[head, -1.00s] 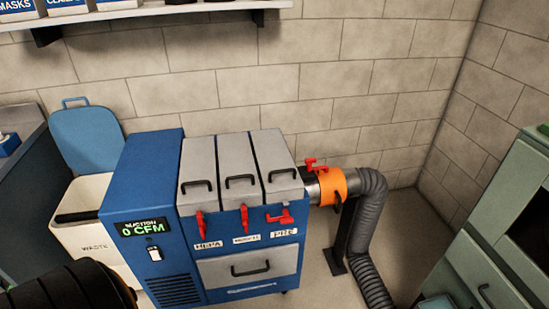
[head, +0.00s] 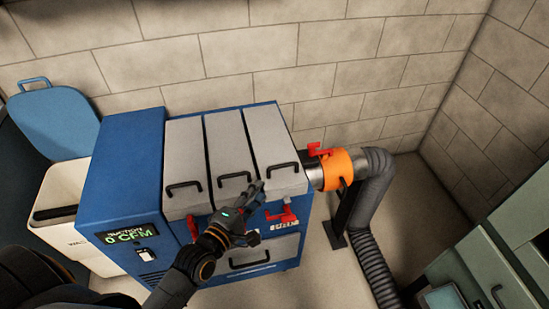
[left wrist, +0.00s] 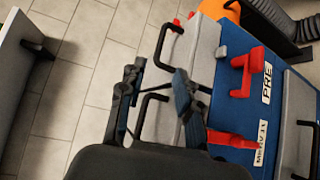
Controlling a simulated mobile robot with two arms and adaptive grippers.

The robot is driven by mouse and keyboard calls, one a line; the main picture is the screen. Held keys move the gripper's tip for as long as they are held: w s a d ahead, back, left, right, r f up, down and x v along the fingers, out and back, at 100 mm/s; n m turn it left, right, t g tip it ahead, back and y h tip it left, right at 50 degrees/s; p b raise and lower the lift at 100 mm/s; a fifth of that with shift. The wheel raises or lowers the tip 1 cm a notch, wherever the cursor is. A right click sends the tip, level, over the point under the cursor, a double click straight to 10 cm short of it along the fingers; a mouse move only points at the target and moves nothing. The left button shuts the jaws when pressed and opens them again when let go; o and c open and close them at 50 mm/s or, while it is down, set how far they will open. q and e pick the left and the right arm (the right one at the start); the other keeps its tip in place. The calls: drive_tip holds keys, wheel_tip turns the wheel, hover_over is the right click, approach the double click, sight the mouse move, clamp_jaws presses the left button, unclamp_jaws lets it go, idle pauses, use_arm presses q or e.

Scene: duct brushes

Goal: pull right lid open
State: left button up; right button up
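The right lid (head: 273,145) is the rightmost of three grey lids on the blue suction unit (head: 120,180). It lies shut, with a black bar handle (head: 283,170) at its front edge; that handle also shows in the left wrist view (left wrist: 169,44). The red latch below it (head: 284,217) is turned sideways; it stands above the PRE label in the left wrist view (left wrist: 247,72). My left gripper (head: 258,190) is just left of and below the right handle. In the left wrist view its fingers (left wrist: 157,80) are apart, with nothing between them. My right gripper is out of view.
The middle lid's handle (head: 234,178) is close to my left gripper. An orange collar (head: 337,168) and grey hose (head: 372,190) join the unit's right side. A waste bin (head: 62,205) stands at left, a green cabinet (head: 490,260) at right.

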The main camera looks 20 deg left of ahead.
use_arm(q)
approach(283, 166)
drive_tip(key=x, duration=0.9)
drive_tip(key=shift+w+a+f+p, duration=0.1)
drive_tip(key=shift+w+f+p, duration=0.05)
drive_tip(key=shift+p, duration=0.2)
drive_tip(key=shift+w, duration=0.35)
drive_tip(key=shift+w+f, duration=0.1)
drive_tip(key=shift+w, duration=0.1)
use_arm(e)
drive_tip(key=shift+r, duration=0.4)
use_arm(q)
drive_tip(key=c, duration=0.6)
clamp_jaws()
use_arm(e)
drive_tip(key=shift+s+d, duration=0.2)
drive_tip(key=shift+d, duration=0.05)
